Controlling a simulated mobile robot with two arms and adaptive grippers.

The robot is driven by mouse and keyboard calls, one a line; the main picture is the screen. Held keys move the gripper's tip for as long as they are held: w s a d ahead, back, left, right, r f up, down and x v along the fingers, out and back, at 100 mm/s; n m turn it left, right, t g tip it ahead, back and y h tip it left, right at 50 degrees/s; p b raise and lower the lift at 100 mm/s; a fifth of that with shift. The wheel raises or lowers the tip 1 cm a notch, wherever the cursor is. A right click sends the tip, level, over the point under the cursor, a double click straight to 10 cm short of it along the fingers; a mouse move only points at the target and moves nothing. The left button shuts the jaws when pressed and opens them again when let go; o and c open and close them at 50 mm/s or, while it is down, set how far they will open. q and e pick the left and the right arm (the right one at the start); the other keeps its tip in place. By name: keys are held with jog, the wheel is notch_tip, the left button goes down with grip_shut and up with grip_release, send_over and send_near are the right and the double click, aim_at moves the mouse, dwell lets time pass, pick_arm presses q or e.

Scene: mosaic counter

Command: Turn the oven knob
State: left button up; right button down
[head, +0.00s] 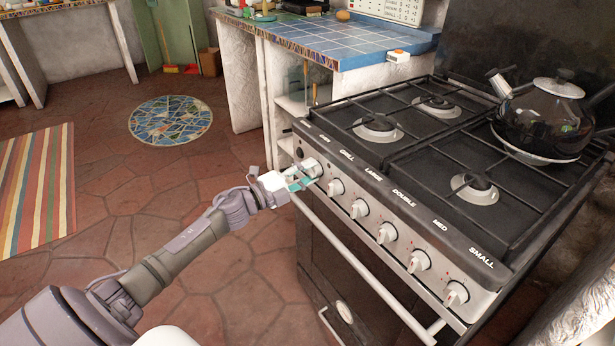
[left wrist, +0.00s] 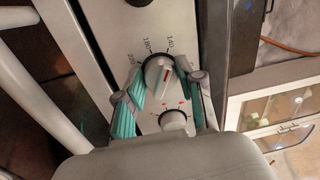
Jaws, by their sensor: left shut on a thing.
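The oven knob (head: 311,166) is the leftmost pale knob on the front panel of the stove (head: 390,215). My left gripper (head: 303,177) reaches the panel from the left. Its two teal-padded fingers (left wrist: 156,88) stand on either side of the knob and are shut on it. My right gripper is not in view.
A row of several more knobs (head: 387,233) runs right along the panel, the nearest close beside my fingers. The oven door handle (head: 362,267) lies below. A dark kettle (head: 545,120) stands on the back burner. Open tiled floor lies left.

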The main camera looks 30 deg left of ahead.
pick_arm(q)
jog(key=m+b, duration=0.1)
jog(key=m, duration=0.3)
jog(key=shift+f+b, duration=0.15)
jog(key=shift+b, duration=0.2)
jog(key=shift+m+h, duration=0.3)
jog(key=shift+m, duration=0.2)
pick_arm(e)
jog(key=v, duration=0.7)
pick_arm(q)
jog(key=m+b, duration=0.2)
jog(key=m, duration=0.1)
jog(key=shift+g, duration=0.3)
jog(key=shift+m, duration=0.4)
jog(key=shift+d+m+b, duration=0.1)
jog(key=shift+m+b, duration=1.15)
jog(key=shift+m, duration=0.85)
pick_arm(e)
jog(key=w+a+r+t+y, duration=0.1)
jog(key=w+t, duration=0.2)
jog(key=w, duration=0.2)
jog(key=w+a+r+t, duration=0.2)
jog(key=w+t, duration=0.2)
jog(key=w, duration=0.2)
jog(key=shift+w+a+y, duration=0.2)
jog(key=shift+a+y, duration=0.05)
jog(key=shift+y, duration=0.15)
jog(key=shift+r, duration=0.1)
